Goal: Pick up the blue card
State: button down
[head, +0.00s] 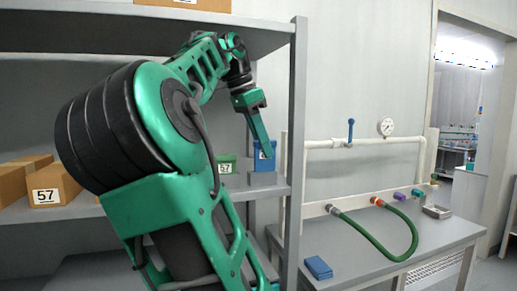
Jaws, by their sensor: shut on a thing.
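The blue card (258,163) stands upright at the right end of the middle shelf, with a small white mark near its top. A grey block or holder is directly below it. My gripper (266,152) reaches down from above, its green finger in front of the card and hiding part of it. It is shut on the blue card. I cannot tell whether the card's lower edge is still in the grey holder (262,180).
A green bin (227,164) marked 27 stands just left of the card. The shelf post (296,130) rises close on the right. Boxes (55,186) sit at the left. The bench (400,240) holds a flat blue stack (318,267) and a green hose (380,247).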

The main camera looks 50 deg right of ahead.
jog(key=s+a, duration=0.8)
jog(key=s, duration=0.6)
jog(key=shift+a, duration=0.3)
dwell(0.5)
